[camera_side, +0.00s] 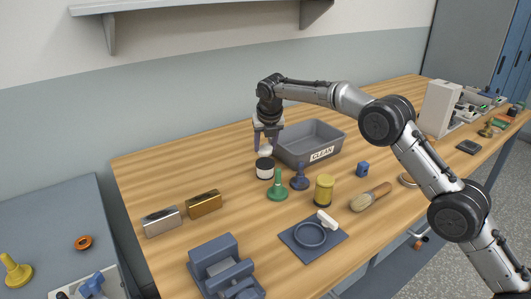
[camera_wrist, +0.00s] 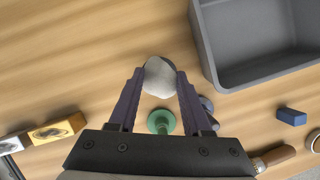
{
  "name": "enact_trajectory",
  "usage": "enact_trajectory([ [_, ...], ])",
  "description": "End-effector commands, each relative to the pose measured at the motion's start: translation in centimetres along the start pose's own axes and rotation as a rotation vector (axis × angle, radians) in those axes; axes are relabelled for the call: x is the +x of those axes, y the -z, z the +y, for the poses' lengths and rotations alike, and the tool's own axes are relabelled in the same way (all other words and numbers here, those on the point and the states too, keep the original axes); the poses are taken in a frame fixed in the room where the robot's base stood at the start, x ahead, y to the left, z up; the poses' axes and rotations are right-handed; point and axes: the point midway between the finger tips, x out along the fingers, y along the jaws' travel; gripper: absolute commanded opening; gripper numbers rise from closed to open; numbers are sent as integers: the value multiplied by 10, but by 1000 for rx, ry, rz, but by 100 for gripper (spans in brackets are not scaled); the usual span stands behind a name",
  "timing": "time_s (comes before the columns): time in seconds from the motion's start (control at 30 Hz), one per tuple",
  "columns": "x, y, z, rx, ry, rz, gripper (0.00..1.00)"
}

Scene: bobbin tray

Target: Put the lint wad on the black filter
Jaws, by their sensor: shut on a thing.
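The lint wad (camera_wrist: 160,76) is a pale, rounded lump between my fingertips in the wrist view. My gripper (camera_side: 265,140) is shut on it, pointing down. In the side view the wad (camera_side: 264,150) is just over the black filter (camera_side: 265,169), a short cylinder with a dark top and a white band. I cannot tell whether the wad touches the filter's top. In the wrist view the wad hides most of the filter, with only a dark edge showing beside it.
A grey bin marked CLEAN (camera_side: 321,155) stands right behind the filter. A green pawn-shaped piece (camera_side: 277,188) and a dark blue one (camera_side: 299,180) stand close in front. A yellow cylinder (camera_side: 324,190), a brush (camera_side: 370,197) and gold (camera_side: 204,205) and silver (camera_side: 162,221) blocks lie farther off.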

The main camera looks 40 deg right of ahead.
Motion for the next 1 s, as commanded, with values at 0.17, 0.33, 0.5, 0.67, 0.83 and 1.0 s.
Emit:
enact_trajectory([
  [0.17,24,11,0,-1,1,2,0],
  [0.33,27,12,0,1,0,0,0],
  [0.5,28,12,0,0,0,1,0],
  [0.67,30,13,0,0,0,0,63],
  [0.83,30,13,0,0,0,0,79],
  [1.0,29,13,0,0,0,0,79],
])
